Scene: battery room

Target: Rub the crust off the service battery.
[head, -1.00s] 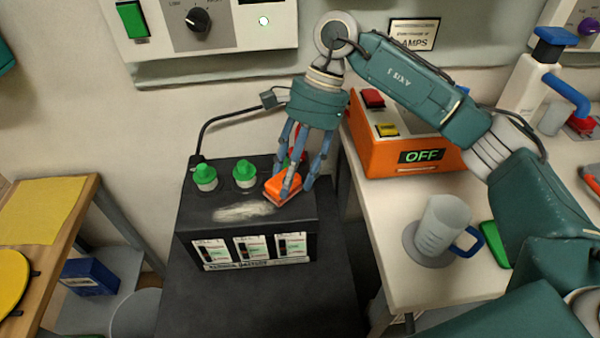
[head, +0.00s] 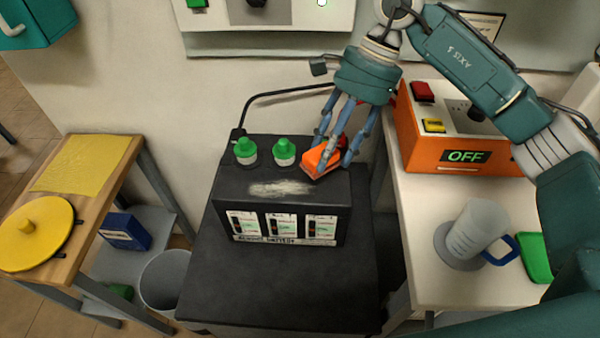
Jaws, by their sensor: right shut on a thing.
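The service battery (head: 228,188) is a black box with three label panels on its front and two green caps on top. A whitish crust patch (head: 280,188) lies on its top, in front of the caps. My right gripper (head: 337,158) is shut on an orange scrubbing block (head: 321,159). The block is at the right part of the battery top, right of the caps and just behind and right of the crust. Whether it touches the top is hard to tell. My left gripper is out of view.
The battery stands on a dark stand (head: 290,285). On the right, a white table (head: 440,285) holds an orange unit (head: 425,155) reading OFF and a measuring jug (head: 475,230). On the left are a wooden bench (head: 85,215) with a yellow cloth (head: 88,163) and a grey bin (head: 165,282).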

